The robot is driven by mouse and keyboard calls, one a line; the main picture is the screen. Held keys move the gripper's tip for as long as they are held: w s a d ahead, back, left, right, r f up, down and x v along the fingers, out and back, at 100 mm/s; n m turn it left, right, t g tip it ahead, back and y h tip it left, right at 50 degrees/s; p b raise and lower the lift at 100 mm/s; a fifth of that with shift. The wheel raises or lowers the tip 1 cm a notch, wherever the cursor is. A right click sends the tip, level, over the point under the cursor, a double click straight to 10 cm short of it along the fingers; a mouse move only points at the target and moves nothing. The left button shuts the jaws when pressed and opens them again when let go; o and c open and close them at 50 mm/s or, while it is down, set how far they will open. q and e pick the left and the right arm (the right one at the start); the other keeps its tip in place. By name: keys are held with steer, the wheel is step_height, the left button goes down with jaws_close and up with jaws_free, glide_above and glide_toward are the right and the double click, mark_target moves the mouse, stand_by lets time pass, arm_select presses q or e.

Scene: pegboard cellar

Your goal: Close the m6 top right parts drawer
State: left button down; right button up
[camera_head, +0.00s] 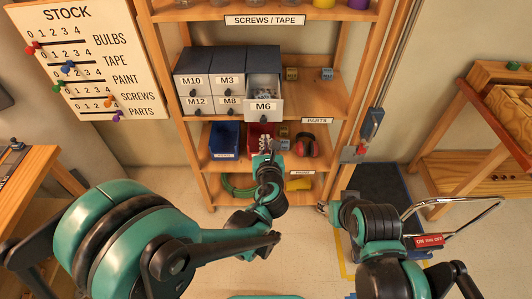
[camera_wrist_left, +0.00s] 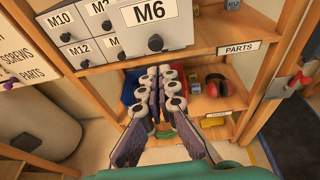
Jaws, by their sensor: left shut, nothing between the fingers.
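The M6 drawer (camera_head: 264,107) is the top right one of the grey parts cabinet (camera_head: 232,59) on the shelf. It stands pulled out, with small metallic parts showing inside. Its front with the dark knob (camera_wrist_left: 155,43) fills the top of the left wrist view. My left gripper (camera_head: 267,147) is shut and empty, below and in front of the drawer; it also shows in the left wrist view (camera_wrist_left: 159,88). I see no contact between its fingers and the drawer. My right gripper (camera_head: 324,207) is low at the right of the shelf, small and partly hidden by its arm.
The M10 (camera_head: 191,83), M3, M12 and M8 drawers look shut. Blue (camera_head: 224,138) and red bins and red earmuffs (camera_head: 306,146) sit on the shelf below. The right shelf post (camera_head: 366,70) stands beside the cabinet's shelf. Small blocks (camera_head: 327,74) lie right of the drawer.

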mark_target(264, 123)
arm_select(q)
steer(key=x, duration=0.4)
steer(key=r+b+x, duration=0.1)
steer(key=x, duration=0.1)
steer(key=shift+w, duration=0.25)
steer(key=shift+w, duration=0.1)
steer(key=w, duration=1.5)
steer(key=shift+w, duration=0.25)
steer(key=shift+w+r, duration=0.1)
